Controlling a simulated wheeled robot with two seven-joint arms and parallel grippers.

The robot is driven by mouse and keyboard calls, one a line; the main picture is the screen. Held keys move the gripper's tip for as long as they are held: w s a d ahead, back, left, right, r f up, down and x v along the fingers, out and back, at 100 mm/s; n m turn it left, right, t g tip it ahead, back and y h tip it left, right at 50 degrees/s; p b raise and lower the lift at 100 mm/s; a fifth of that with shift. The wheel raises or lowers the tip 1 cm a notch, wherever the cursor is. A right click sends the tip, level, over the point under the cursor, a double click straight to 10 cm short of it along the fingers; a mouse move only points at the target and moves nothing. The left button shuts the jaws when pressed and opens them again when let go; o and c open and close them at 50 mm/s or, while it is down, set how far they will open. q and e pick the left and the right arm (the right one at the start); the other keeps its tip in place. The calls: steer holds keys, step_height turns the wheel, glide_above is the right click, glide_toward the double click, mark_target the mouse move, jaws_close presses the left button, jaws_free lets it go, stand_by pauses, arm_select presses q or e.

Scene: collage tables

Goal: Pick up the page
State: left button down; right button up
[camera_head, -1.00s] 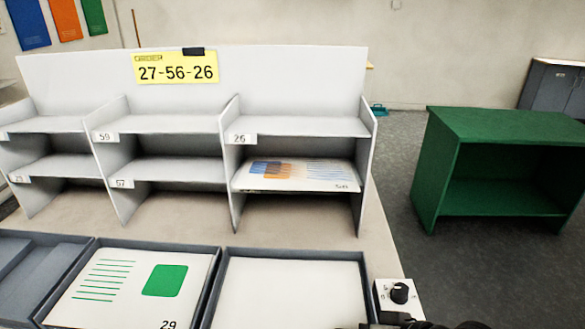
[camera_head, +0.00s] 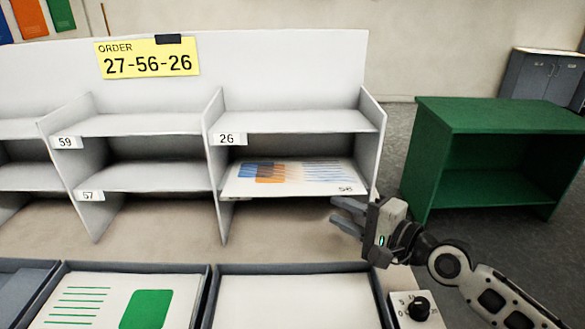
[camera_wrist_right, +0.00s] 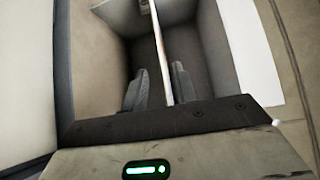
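A white page (camera_head: 290,178) with blue and orange blocks, thin lines and a small printed number lies in the lower right compartment of the grey rack (camera_head: 285,65). Its front edge is at the shelf's front. My right gripper (camera_head: 334,208) is open, just below and in front of that shelf's right part, its fingers pointing left towards the rack. In the right wrist view a thin pale edge (camera_wrist_right: 157,45) runs between the two fingers (camera_wrist_right: 155,92); I cannot tell whether it is page or shelf board, or whether a finger touches it. My left gripper is out of view.
Trays stand along the front; one holds a page with green marks (camera_head: 95,303), another a blank white sheet (camera_head: 290,300). A yellow order sign (camera_head: 148,62) reads 27-56-26. A knob box (camera_head: 415,310) sits front right. A green cabinet (camera_head: 490,115) stands right.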

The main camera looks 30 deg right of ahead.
mark_target(301, 194)
steer(key=p+x, duration=0.1)
steer(key=x, duration=0.9)
steer(key=shift+w+a+f, duration=0.1)
steer(key=shift+w+a, duration=0.05)
steer(key=shift+w, duration=0.15)
jaws_close()
